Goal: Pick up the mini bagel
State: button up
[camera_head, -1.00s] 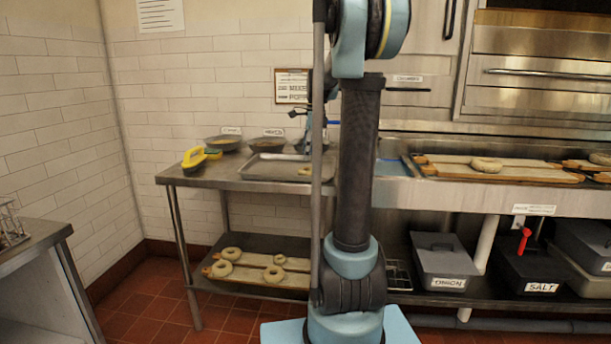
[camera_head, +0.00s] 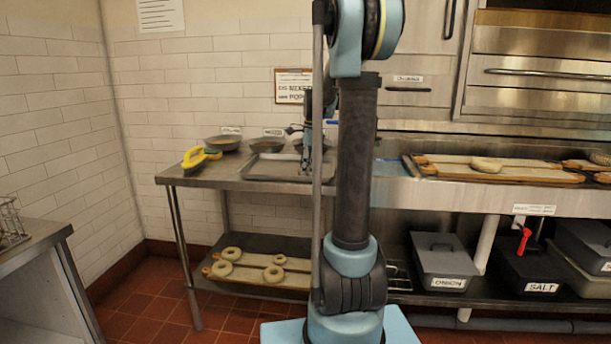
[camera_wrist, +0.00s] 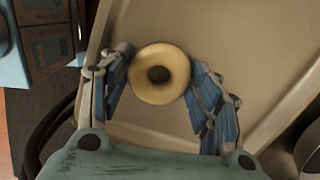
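A round pale-yellow mini bagel (camera_wrist: 160,73) with a dark hole lies between the two fingers of my gripper (camera_wrist: 160,64) in the wrist view. One finger is at its left edge and one at its right, both very close or touching. The frames do not show whether they grip it. The metal tray (camera_wrist: 150,125) lies beneath the bagel. In the head view my gripper (camera_head: 305,165) is down at the tray (camera_head: 264,177) on the steel table, partly behind my arm. The bagel is hidden there.
Larger bagels lie on boards on the lower shelf (camera_head: 250,285). A long bagel board (camera_head: 500,174) lies to the right. The table's left end (camera_head: 180,178) has little free room.

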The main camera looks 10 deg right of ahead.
jog(key=shift+c, duration=1.3)
notch_tip(320, 180, up, 10)
jog(key=shift+w, duration=0.1)
